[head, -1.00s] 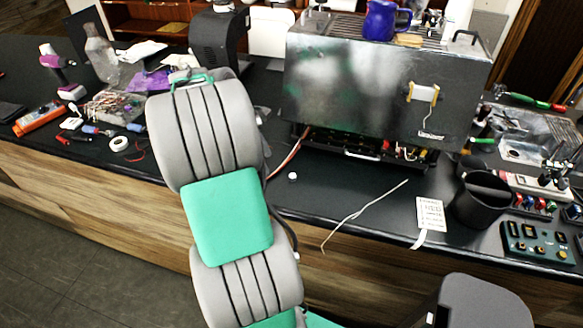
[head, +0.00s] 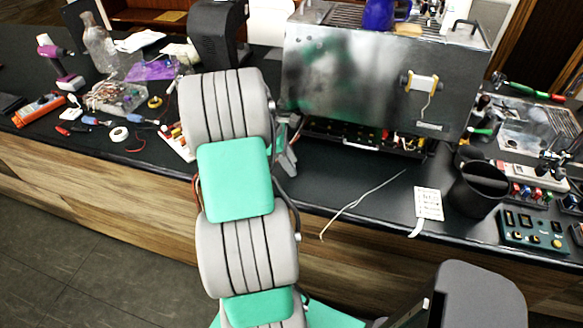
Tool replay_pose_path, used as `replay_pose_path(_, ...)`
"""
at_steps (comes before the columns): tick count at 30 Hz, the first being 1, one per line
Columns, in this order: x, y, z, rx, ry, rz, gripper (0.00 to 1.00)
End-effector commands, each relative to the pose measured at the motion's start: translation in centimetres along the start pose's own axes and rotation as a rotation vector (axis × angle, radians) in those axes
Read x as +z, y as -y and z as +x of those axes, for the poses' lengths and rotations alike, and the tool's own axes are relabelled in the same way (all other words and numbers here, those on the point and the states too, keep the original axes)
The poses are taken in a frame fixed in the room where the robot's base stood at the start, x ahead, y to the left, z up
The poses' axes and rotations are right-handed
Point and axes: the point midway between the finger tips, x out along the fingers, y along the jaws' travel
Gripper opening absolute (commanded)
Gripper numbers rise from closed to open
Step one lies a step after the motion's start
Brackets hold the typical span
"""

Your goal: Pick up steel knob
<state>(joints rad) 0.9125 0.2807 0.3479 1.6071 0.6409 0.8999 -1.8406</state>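My gripper (head: 287,160) shows only in part at the right edge of my arm, low over the black counter (head: 330,178) in front of the steel brewer (head: 340,85). My forearm covers much of it, and I cannot see whether its fingers are apart or closed. I see no steel knob now. A small pale round piece that lay on the counter a second ago, perhaps the knob, is now out of sight at the place where my gripper is.
A thin pale wire (head: 362,203) lies on the counter to the right. Tools and a clear bottle (head: 98,42) crowd the left side.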

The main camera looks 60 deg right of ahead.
Motion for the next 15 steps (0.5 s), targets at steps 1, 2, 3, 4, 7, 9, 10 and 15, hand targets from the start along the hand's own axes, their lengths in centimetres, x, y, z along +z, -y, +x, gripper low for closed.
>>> replay_pose_path(1, 0.00, 0.00, -0.02, 0.000, 0.000, 0.000, 0.34)
replay_pose_path(2, -0.01, 0.00, -0.02, 0.000, 0.000, 0.000, 0.32)
replay_pose_path(3, -0.01, 0.00, -0.02, 0.000, 0.000, 0.000, 0.29)
replay_pose_path(4, -0.01, 0.00, -0.03, 0.000, 0.000, 0.000, 0.26)
replay_pose_path(7, -0.01, 0.00, -0.04, 0.000, 0.000, 0.000, 0.18)
replay_pose_path(9, -0.01, 0.00, -0.04, 0.000, 0.000, 0.000, 0.12)
replay_pose_path(10, -0.01, 0.00, -0.04, 0.000, 0.000, 0.000, 0.10)
replay_pose_path(15, -0.01, 0.00, -0.04, 0.000, 0.000, 0.000, 0.00)
